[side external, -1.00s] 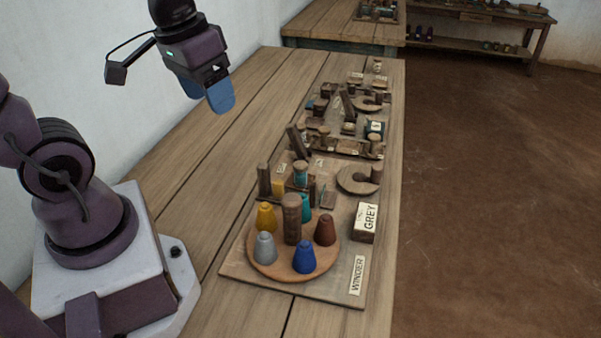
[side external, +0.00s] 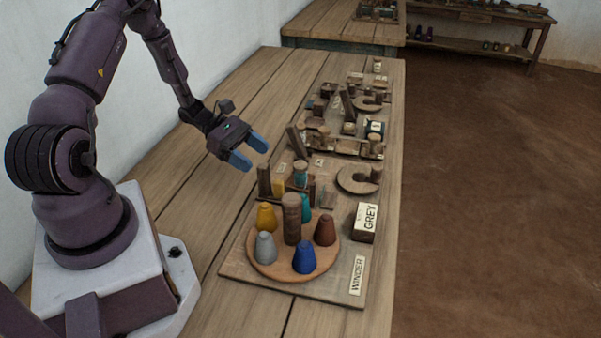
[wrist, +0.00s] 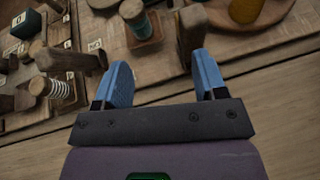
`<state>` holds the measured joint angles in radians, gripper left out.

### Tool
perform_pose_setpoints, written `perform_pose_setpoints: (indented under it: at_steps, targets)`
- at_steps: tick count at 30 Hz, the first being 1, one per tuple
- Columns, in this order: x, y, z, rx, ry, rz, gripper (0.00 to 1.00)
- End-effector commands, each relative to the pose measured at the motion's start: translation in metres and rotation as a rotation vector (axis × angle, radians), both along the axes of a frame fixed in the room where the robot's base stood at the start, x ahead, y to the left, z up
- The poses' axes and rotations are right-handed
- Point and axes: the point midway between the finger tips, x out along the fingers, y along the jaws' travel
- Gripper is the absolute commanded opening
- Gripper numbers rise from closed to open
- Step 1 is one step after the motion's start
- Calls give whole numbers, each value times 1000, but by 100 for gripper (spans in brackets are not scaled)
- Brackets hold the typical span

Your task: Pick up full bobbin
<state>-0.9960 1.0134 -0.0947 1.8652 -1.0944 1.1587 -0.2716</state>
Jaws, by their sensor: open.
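A wooden-ended bobbin wound with teal thread (side external: 300,174) stands on the winder board (side external: 245,262), behind the round turntable; I take it for the full bobbin. It also shows at the top of the wrist view (wrist: 142,26), beyond my fingertips. My gripper (side external: 252,153) is open and empty, tilted down, to the left of the bobbin and above the table. In the wrist view, its two blue fingers (wrist: 160,72) are apart with only board and table between them.
A wooden post (side external: 264,182) stands left of the bobbin. Several coloured cones ring a thick post (side external: 292,220) on the turntable (side external: 275,272). A GREY-labelled block (side external: 365,222) is at right. The table's left side (side external: 195,220) is clear.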

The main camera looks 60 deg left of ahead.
Motion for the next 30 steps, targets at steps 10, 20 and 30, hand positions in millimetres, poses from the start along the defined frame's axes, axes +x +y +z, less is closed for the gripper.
perform_pose_setpoints:
  at_steps: [10,20,30]
  targets:
    - [34,-10,3,-64,-8,94,65]
    - [63,-44,-15,-59,-9,95,65]
    - [83,-66,-23,-60,-9,91,65]
